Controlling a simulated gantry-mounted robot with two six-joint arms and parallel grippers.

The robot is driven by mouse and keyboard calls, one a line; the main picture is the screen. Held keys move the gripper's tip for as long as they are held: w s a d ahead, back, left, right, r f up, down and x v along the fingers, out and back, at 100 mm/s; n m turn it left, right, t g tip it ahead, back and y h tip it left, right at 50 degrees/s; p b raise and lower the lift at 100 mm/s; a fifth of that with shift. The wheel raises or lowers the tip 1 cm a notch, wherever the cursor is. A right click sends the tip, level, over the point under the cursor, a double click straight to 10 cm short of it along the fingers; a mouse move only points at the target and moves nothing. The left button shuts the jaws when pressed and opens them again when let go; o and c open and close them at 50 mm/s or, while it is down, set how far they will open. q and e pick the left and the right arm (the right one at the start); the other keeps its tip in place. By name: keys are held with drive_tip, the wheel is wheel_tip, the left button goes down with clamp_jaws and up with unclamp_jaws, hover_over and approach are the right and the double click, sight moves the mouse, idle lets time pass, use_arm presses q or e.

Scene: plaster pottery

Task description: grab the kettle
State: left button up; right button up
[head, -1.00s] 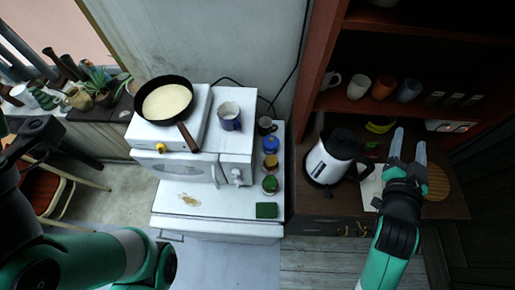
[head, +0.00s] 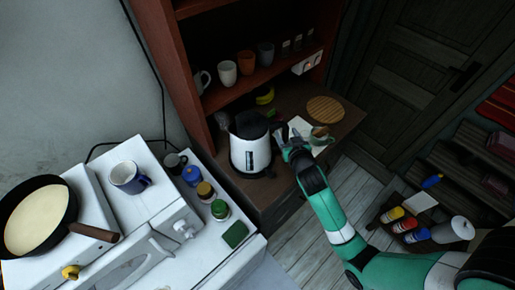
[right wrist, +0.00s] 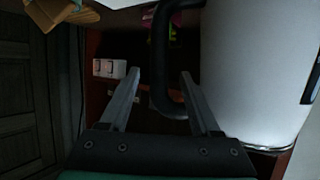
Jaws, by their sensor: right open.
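The white kettle (head: 251,150) with a black lid and black handle stands upright on the dark wooden counter. It fills the right side of the right wrist view (right wrist: 258,65). My right gripper (head: 287,137) is just right of the kettle, on its handle side. In the right wrist view, my right gripper's fingers (right wrist: 160,74) are apart, with the black handle (right wrist: 160,55) showing between them. I cannot tell how deep the handle sits between the fingers. My left gripper is not in view.
A cup (head: 320,135) and a round wooden board (head: 325,110) are right of the kettle. Several mugs stand on the shelf (head: 240,88) behind. A white stove (head: 130,235) with a frying pan (head: 38,218) and jars is to the left.

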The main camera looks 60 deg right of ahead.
drive_tip(key=shift+x, duration=2.65)
clamp_jaws()
drive_tip(key=shift+r, duration=0.15)
